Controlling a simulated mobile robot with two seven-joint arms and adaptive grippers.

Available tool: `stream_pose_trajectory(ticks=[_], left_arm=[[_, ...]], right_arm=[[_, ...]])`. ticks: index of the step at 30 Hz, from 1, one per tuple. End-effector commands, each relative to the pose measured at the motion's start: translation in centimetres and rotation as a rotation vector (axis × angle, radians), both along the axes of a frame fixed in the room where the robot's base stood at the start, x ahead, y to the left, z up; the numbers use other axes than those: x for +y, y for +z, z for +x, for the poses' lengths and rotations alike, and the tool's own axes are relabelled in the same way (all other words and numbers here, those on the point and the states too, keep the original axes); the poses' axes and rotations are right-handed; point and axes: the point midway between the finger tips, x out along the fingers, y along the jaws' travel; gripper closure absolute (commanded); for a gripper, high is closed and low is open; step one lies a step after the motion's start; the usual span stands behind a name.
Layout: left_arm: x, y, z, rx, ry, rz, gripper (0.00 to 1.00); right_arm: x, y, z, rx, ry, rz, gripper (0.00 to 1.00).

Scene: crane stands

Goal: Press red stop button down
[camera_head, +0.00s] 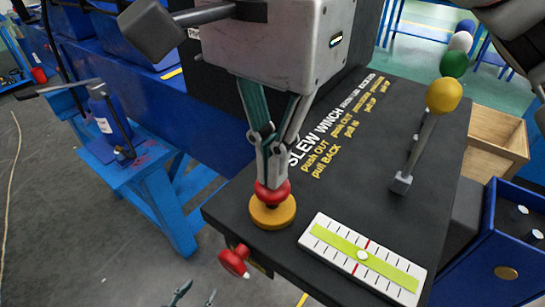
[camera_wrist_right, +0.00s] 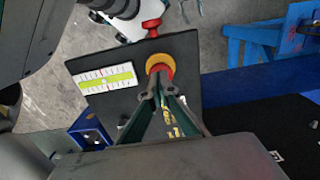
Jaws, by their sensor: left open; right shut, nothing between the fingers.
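The red stop button (camera_head: 273,192) sits on a round yellow base (camera_head: 272,213) at the near left corner of the dark control panel. My right gripper (camera_head: 270,178) comes down from above, shut and empty, with its fingertips at the top of the button. They look in contact, but I cannot tell how far the button is pressed. In the right wrist view the button (camera_wrist_right: 160,70) shows just beyond the closed fingertips (camera_wrist_right: 157,88), which hide part of it. My left gripper (camera_head: 194,296) shows only its open fingertips at the bottom edge, below the panel.
A red knob (camera_head: 235,261) sticks out from the panel's front side. A white and green level gauge (camera_head: 362,257) lies right of the button. A lever with a yellow ball (camera_head: 444,95) stands farther right. A blue stand (camera_head: 150,185) is at left.

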Motion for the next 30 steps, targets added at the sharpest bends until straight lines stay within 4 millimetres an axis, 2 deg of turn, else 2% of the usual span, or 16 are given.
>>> stream_pose_trajectory(ticks=[7, 16, 26, 30], left_arm=[[0.1, -0.2, -0.1, 0.004, 0.000, 0.002, 0.56], [0.1, -0.8, -0.1, 0.004, 0.000, 0.002, 0.56], [0.0, -0.5, 0.1, -0.002, -0.001, 0.000, 0.56], [0.0, 0.0, 0.0, -0.001, -0.001, 0.001, 0.56]], right_arm=[[0.0, -0.1, 0.0, 0.000, 0.000, 0.000, 1.00], [0.0, -2.0, 0.0, -0.001, 0.001, -0.002, 1.00], [0.0, -2.0, 0.0, 0.001, 0.002, -0.003, 1.00], [0.0, -1.3, -0.3, 0.000, 0.003, -0.003, 1.00]])
